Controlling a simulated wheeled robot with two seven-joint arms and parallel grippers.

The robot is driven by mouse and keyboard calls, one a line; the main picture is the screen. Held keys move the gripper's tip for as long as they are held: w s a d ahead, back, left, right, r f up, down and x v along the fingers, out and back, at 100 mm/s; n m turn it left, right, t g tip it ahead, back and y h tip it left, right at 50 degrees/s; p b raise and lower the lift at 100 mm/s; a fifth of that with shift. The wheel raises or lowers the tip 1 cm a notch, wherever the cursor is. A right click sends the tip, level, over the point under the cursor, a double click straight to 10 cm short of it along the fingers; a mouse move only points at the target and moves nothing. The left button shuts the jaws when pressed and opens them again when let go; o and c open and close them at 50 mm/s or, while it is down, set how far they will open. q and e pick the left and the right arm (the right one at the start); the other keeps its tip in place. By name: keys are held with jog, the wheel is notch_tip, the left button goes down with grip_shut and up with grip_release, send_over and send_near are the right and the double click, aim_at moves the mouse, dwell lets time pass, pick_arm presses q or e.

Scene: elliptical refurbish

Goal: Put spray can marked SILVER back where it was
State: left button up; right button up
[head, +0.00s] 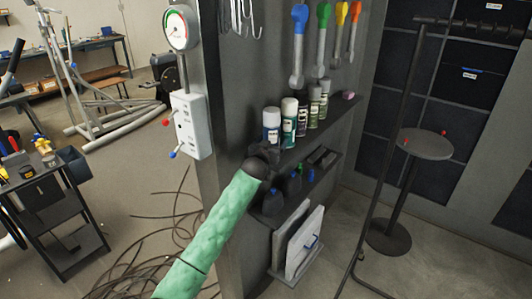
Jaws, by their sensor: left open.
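Several spray cans stand upright in a row on the upper shelf (338,118). The nearest are a white can with a blue label (271,127) and a white can with a green label (289,124). Behind them stand a dark can (302,120) and lighter green-grey cans (314,106). The lettering is too small to read, so I cannot tell which is marked SILVER. My left gripper (266,153) is dark and open, at the near end of the shelf just below the blue-labelled can. Whether it touches that can is unclear. My right gripper is out of view.
A lower shelf holds dark bottles with blue caps (295,184). Wrenches with coloured handles (323,40) hang above the cans. A control box (190,125) and gauge (178,28) are on the panel's left edge. A round stand (427,145) is at right.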

pick_arm(q)
jog(key=b+v, duration=0.3)
jog(key=v, duration=0.8)
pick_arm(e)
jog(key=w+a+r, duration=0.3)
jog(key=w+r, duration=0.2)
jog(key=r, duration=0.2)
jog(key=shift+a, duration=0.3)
pick_arm(q)
jog(key=s+a+f+g+y, duration=0.1)
jog(key=s+a+f+g, duration=0.35)
jog(key=f, duration=1.05)
jog(key=s+a+f+n+y, duration=0.1)
jog(key=s+f, duration=0.6)
jog(key=f, duration=0.9)
jog(key=s+a+f+g+y, duration=0.25)
jog(key=s+f, duration=0.35)
jog(key=f, duration=0.9)
jog(key=s+a+f+g, duration=0.2)
jog(key=s+a+f, duration=0.1)
jog(key=s+f, duration=0.7)
jog(key=s+a+f+g, duration=0.2)
jog(key=s+f, duration=0.8)
jog(key=s, duration=0.9)
jog(key=s+a+f+g, duration=0.3)
jog(key=s+f, duration=0.7)
jog(key=s, duration=0.5)
jog(key=shift+a+f+g+y, duration=0.25)
jog(key=shift+a+g+y, duration=0.1)
jog(key=shift+g, duration=0.35)
